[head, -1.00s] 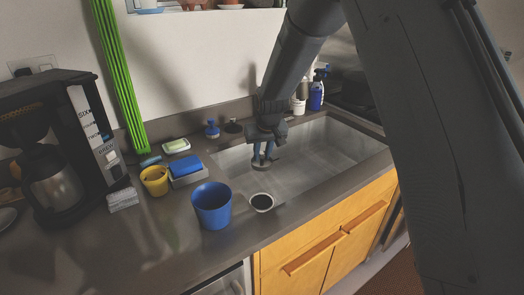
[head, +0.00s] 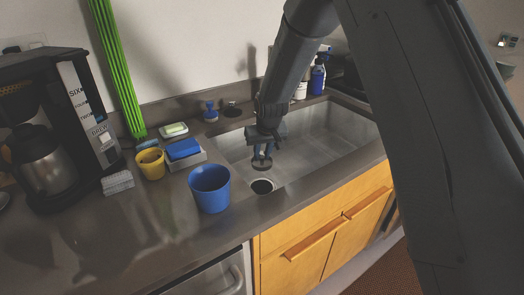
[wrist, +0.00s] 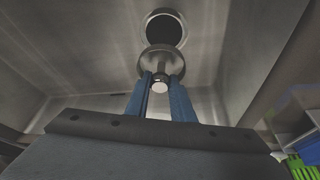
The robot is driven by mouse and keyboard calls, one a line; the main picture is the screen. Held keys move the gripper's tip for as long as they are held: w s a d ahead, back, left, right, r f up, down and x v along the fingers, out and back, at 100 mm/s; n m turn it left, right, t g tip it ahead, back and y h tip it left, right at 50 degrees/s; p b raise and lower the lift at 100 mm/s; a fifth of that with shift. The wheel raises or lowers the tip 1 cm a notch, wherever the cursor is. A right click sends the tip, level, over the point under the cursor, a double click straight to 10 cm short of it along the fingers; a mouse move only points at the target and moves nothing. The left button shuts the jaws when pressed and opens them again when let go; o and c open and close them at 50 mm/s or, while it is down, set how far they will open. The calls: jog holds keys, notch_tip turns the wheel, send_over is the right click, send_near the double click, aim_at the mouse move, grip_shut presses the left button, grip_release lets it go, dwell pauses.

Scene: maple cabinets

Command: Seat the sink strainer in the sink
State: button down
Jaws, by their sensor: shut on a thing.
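My gripper (head: 262,151) is low over the left part of the sink, its blue fingers pointing down. It is shut on the knob of the sink strainer (head: 262,164), a round grey metal disc. In the wrist view the strainer (wrist: 160,62) hangs from the two fingertips (wrist: 160,90). The steel sink (head: 318,143) is set in the dark counter. Its drain (head: 262,186), a dark round hole with a pale metal rim, lies at the near left corner, below the strainer. In the wrist view the drain (wrist: 163,28) shows just beyond the strainer, partly covered by it.
A blue cup (head: 210,190) stands on the counter left of the drain. A yellow cup (head: 151,164), a blue sponge (head: 183,149), a soap dish (head: 174,130) and a coffee maker (head: 60,130) are farther left. Spray bottles (head: 318,77) stand behind the sink.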

jog(key=shift+f+b, duration=2.55)
jog(key=shift+f, duration=2.9)
jog(key=c, duration=1.5)
grip_release()
jog(key=shift+o, duration=0.2)
